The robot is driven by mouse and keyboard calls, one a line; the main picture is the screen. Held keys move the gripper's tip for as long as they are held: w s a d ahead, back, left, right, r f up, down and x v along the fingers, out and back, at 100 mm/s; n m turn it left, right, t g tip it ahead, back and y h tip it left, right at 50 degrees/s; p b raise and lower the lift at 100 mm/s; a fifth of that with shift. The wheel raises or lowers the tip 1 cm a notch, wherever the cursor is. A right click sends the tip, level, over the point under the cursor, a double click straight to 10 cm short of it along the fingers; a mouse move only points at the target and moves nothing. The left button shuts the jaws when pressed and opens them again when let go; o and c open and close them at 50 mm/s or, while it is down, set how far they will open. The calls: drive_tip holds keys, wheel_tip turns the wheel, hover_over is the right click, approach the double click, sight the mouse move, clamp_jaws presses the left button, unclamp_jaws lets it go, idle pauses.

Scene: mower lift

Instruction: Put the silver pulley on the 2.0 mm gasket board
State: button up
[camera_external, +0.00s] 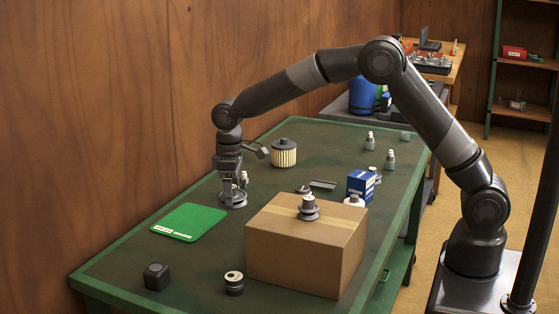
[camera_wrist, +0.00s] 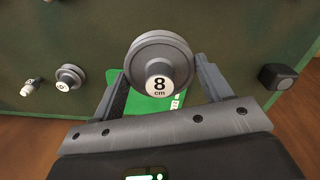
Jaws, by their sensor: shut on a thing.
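A grey-silver pulley (camera_wrist: 160,50) with a white "8 cm" label on its hub sits between the two fingers of my gripper (camera_wrist: 161,68) in the wrist view. The gripper is shut on it. In the external view my gripper (camera_external: 230,190) points down with the pulley (camera_external: 236,203) at its fingertips, just behind and right of the green gasket board (camera_external: 188,221). I cannot tell how high the pulley is above the table. The board lies flat with a small white label too small to read. In the wrist view the board (camera_wrist: 143,103) shows partly, behind the pulley and fingers.
A cardboard box (camera_external: 300,255) with another pulley (camera_external: 309,208) on top stands right of the board. A yellow filter (camera_external: 284,153) stands behind.

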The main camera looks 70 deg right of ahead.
drive_tip(key=w+d, duration=0.8)
drive_tip(key=d, duration=0.4)
hover_over(197, 223)
drive_tip(key=shift+m, duration=0.4)
wheel_tip(197, 223, down, 6)
drive_tip(key=shift+f, duration=2)
drive_tip(key=shift+f, duration=0.1)
drive_tip(key=o, duration=1.2)
drive_tip(key=shift+c, duration=0.2)
